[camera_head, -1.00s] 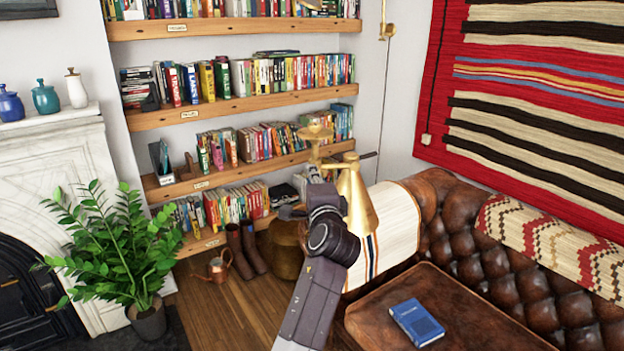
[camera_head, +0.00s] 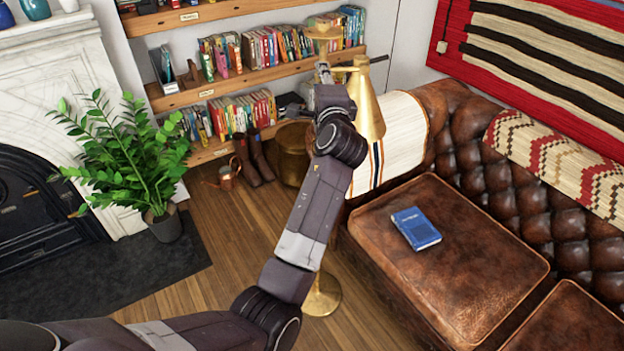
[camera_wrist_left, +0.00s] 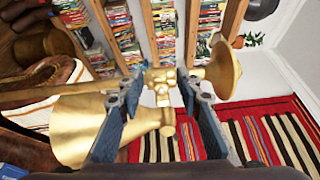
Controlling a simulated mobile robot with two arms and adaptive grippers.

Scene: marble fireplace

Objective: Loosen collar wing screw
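A brass floor lamp (camera_head: 367,105) stands in front of the bookshelves, beside the sofa. Its cone shade and round top show above and beside my left gripper (camera_head: 325,78); its round base is on the floor. In the left wrist view, the brass collar joint (camera_wrist_left: 160,76) sits between the two fingers of my left gripper (camera_wrist_left: 160,92). The fingers are apart, with gaps seen on both sides of the joint. The shade (camera_wrist_left: 85,130) is to the left and a flared brass piece (camera_wrist_left: 222,70) to the right. I cannot clearly pick out the wing screw. My right gripper is not in view.
A leather sofa (camera_head: 440,250) with a blue book (camera_head: 416,229) is on the right. A potted plant (camera_head: 130,155) and fireplace (camera_head: 40,190) are on the left. Boots (camera_head: 252,158) and a copper watering can (camera_head: 226,177) stand by the shelves. Wooden floor in front is clear.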

